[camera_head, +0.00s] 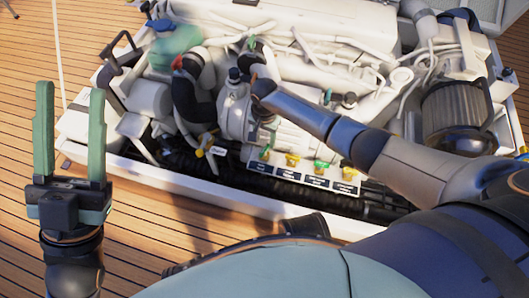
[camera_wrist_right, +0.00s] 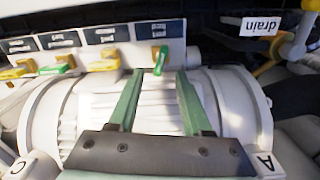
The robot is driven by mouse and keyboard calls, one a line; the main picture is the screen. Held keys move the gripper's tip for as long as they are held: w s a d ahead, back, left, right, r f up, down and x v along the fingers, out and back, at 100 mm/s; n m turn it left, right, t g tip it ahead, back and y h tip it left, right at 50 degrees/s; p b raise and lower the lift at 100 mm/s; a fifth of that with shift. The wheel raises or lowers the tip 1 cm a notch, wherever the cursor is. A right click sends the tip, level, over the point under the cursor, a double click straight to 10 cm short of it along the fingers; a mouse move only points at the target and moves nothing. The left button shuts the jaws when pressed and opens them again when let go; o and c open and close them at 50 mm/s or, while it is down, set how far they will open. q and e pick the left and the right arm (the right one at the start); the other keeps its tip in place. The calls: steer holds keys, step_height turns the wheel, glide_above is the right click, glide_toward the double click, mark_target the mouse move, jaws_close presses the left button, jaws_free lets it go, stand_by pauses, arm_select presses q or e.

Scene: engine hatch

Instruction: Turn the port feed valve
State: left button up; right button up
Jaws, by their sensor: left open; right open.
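A pale valve panel (camera_head: 305,179) on the engine's front carries a row of small handles, alternately green and yellow. In the right wrist view the panel's dark labels are upside down and too small to read, so I cannot tell which is the port feed valve. My right gripper (camera_wrist_right: 160,74) is open; its green fingertips lie either side of the green handle (camera_wrist_right: 160,60) at the row's right end in that view. I cannot tell whether they touch it. In the head view my right wrist largely hides that gripper. My left gripper (camera_head: 70,88) is open and empty, upright over the deck.
A drain tag (camera_wrist_right: 262,26) hangs beside a yellow-handled valve near the panel; it also shows in the head view (camera_head: 217,150). Black hoses (camera_head: 195,105), white pipes and a ribbed cylinder (camera_head: 452,108) crowd the hatch. The wooden deck (camera_head: 150,235) at front left is clear.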

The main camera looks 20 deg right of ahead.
mark_target(264, 149)
step_height(264, 149, down, 7)
steer(key=b, duration=0.3)
steer(key=shift+b, duration=0.4)
arm_select(q)
steer(key=f, duration=0.5)
steer(key=shift+w+d+f, duration=0.1)
steer(key=shift+d+f, duration=0.05)
steer(key=shift+d, duration=0.25)
steer(key=shift+m, duration=0.3)
arm_select(e)
jaws_close()
steer(key=shift+r, duration=0.1)
